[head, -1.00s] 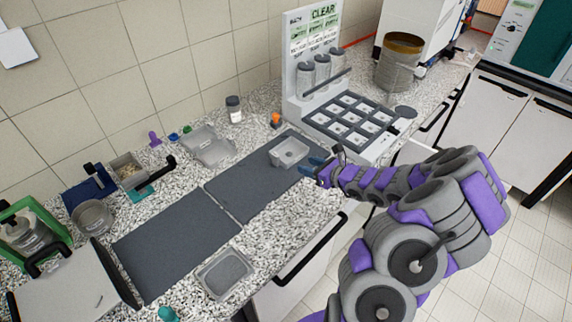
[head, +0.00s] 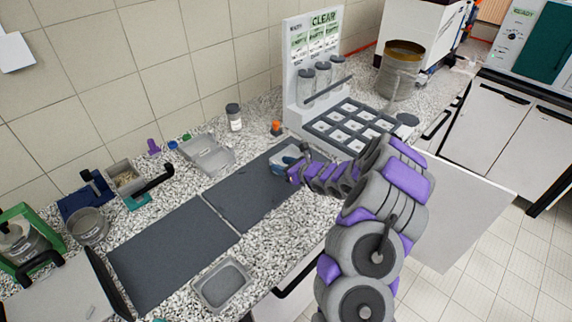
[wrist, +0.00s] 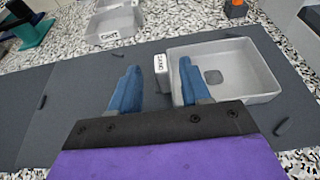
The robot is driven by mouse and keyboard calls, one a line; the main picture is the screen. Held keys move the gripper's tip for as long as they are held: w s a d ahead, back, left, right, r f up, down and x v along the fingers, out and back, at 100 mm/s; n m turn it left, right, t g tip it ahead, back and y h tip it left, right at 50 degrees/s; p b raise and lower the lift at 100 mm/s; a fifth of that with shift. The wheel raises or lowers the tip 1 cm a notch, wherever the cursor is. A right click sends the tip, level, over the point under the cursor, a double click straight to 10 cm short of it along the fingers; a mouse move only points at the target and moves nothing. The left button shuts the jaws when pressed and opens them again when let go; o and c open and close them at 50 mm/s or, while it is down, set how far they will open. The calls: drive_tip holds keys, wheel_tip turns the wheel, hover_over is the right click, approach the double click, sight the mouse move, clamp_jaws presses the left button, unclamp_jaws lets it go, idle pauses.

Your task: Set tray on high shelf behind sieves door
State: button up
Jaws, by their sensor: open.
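A small grey tray (head: 283,157) sits on the right dark mat, partly hidden by my gripper in the head view. In the wrist view the tray (wrist: 262,72) is empty inside, with a white labelled tab (wrist: 162,68) on its left side. My gripper (wrist: 158,72) is open, its blue fingers on either side of the tab. The right finger overlaps the tray's near left corner; contact cannot be told. In the head view my gripper (head: 290,166) is low over the mat. A white door panel (head: 465,205) stands open below the counter; its label and the shelf are not visible.
A white rack with jars (head: 320,75) and a gridded plate (head: 350,122) stand right. The left mat (head: 170,250) is clear.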

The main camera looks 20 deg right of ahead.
sight(275, 162)
drive_tip(key=x, duration=0.3)
drive_tip(key=shift+w+d+f+b, duration=0.15)
drive_tip(key=shift+w+f+b, duration=0.05)
drive_tip(key=shift+f+b, duration=0.15)
drive_tip(key=shift+w+a, duration=0.4)
drive_tip(key=shift+a, duration=0.05)
drive_tip(key=shift+d, duration=0.25)
drive_tip(key=c, duration=0.7)
drive_tip(key=shift+a, duration=0.1)
clamp_jaws()
